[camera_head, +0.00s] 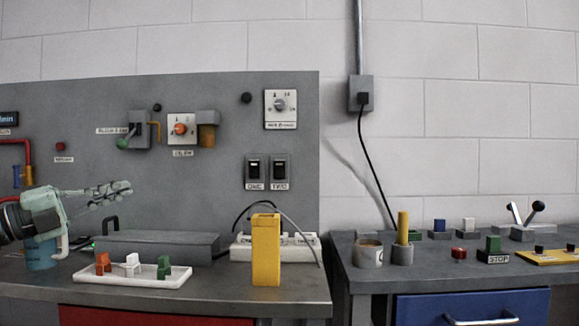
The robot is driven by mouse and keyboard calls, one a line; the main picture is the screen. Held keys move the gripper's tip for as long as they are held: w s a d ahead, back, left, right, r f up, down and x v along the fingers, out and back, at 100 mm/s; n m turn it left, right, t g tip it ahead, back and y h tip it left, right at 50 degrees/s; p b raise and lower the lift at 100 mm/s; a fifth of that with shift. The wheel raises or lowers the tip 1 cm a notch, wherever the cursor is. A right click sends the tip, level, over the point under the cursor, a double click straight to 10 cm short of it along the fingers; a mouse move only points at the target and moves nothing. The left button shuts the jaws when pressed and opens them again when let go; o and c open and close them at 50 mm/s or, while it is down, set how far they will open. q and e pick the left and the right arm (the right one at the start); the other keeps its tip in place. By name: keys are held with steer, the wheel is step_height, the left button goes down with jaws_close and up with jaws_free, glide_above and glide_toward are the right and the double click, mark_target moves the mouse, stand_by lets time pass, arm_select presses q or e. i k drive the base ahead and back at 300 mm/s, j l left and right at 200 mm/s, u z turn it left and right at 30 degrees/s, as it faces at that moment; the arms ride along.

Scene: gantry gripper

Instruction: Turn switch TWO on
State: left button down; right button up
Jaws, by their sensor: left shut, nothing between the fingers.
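Switch TWO (279,171) is a black rocker on a grey plate, low on the right part of the grey panel. Its label "TWO" sits just below it. Switch ONE (255,171) is a like one directly to its left. Both rockers look alike, and the picture is too small to tell their positions surely. My left gripper (128,188) comes in from the left with its fingers pointing right. It is shut and empty, well to the left of the switches and touching neither. My right gripper is not in view.
A yellow block (265,250) stands upright near the bench front, below the switches, before a white power strip (243,247) with cables. A white tray (100,275) with small coloured blocks and a long grey box (150,243) lie left. A dial plate (281,110) is above the switches.

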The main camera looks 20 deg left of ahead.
mark_target(280, 165)
steer(key=i+l, duration=0.8)
